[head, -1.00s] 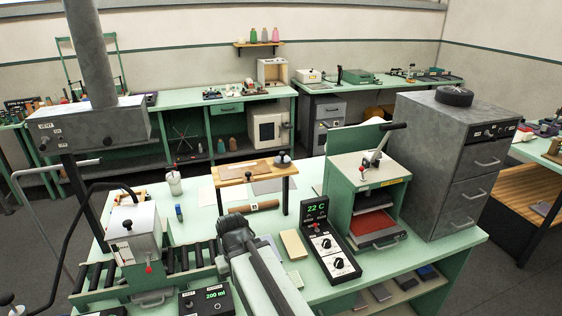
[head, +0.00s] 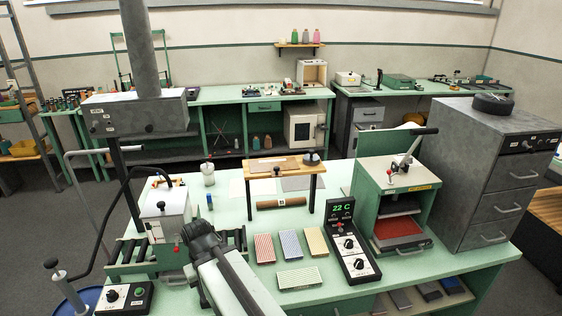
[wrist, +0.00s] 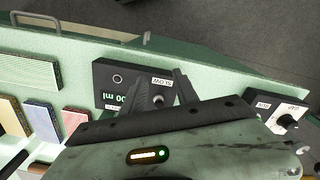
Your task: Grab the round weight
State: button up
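A dark round disc-like thing (head: 493,103) lies flat on top of the grey drawer cabinet at the right in the head view. A smaller dark rounded piece (head: 311,158) stands on the right end of the small wooden stand; I cannot tell for sure which of the two is the round weight. My gripper (wrist: 155,98) shows two dark fingers spread apart with nothing seen between them, over the bench's control boxes in the wrist view. It is far from both round things. In the head view my arm hides its tips.
The grey cabinet (head: 487,185) stands right of a green press (head: 396,195). A control box (head: 352,245) and several coloured pads, one yellow (head: 316,241), lie on the green bench. The wooden stand (head: 272,170) stands behind them. A roller conveyor is at left.

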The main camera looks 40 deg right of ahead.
aim_at(311, 159)
jog(key=u, duration=2.25)
jog(key=k, duration=1.95)
jog(key=z, duration=0.85)
jog(key=i, duration=1)
jog(key=u, duration=0.05)
